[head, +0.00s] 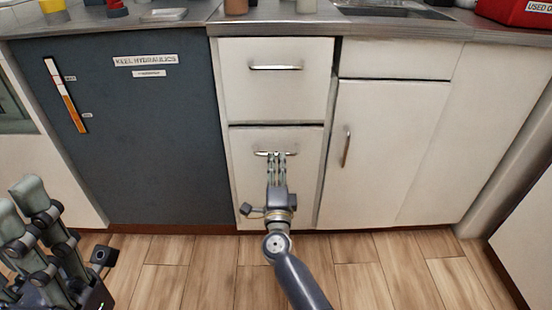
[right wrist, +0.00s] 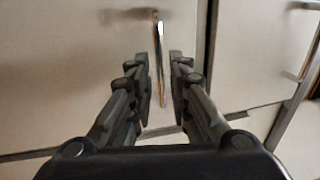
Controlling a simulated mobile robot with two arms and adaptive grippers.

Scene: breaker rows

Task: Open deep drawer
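The lower drawer (head: 300,190) is the deep one below another drawer, in the white cabinet. Its front looks flush with the cabinet, so it appears closed. Its bar handle (head: 262,153) is partly covered by my right gripper (head: 277,157). In the right wrist view the handle (right wrist: 159,60) runs between the two fingertips of the right gripper (right wrist: 160,80). The fingers stand on either side of it, with a small gap to each, so the gripper is open. My left gripper (head: 20,195) is at the lower left of the head view, fingers apart and empty, away from the cabinet.
The upper drawer (head: 275,85) is closed. A cabinet door (head: 385,150) with an upright handle is right of the drawers. A dark panel (head: 130,150) labelled "KEEL HYDRAULICS" is on the left. The wooden floor (head: 200,265) in front looks clear.

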